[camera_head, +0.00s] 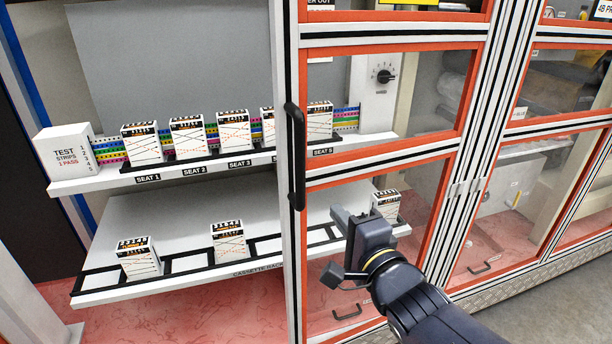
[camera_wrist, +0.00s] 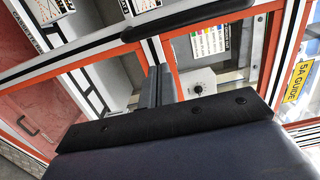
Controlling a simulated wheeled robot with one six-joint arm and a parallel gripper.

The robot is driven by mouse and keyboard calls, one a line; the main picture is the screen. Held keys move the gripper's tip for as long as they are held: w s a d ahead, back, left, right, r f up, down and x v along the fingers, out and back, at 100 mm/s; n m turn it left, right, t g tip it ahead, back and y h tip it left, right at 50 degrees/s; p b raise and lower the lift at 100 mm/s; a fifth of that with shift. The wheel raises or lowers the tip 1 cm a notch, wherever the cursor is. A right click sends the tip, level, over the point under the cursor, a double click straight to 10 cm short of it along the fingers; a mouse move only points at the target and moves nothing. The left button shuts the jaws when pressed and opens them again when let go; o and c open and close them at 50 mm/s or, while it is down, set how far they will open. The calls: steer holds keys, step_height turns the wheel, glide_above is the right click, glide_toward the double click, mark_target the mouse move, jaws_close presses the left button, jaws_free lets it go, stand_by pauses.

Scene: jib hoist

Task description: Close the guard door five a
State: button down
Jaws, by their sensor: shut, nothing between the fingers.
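The guard door (camera_head: 294,250) is an orange and white striped frame with clear panes and a long black upright handle (camera_head: 295,155) on its left edge. The opening to the left of that edge is uncovered, and shelves show directly through it. A yellow label reading about "5A GUIDE" (camera_wrist: 299,82) shows at the right in the wrist view. My gripper (camera_head: 343,222) is in front of the lower clear pane, right of and below the handle. Its fingers are together and empty, also in the wrist view (camera_wrist: 156,86). I cannot tell whether they touch the door.
Inside are an upper shelf (camera_head: 60,187) with several white cassettes and a test strips box (camera_head: 68,150), and a lower cassette rack (camera_head: 100,296). A control box with a dial (camera_head: 380,90) stands behind the door. More framed panels continue right; grey floor (camera_head: 570,300) lies at lower right.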

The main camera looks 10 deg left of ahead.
mark_target(310, 179)
steer(key=x, duration=1.3)
steer(key=shift+p, duration=0.4)
steer(key=x, duration=0.5)
steer(key=shift+w+a+r, duration=0.1)
steer(key=shift+w+r, duration=0.05)
steer(key=shift+r, duration=0.2)
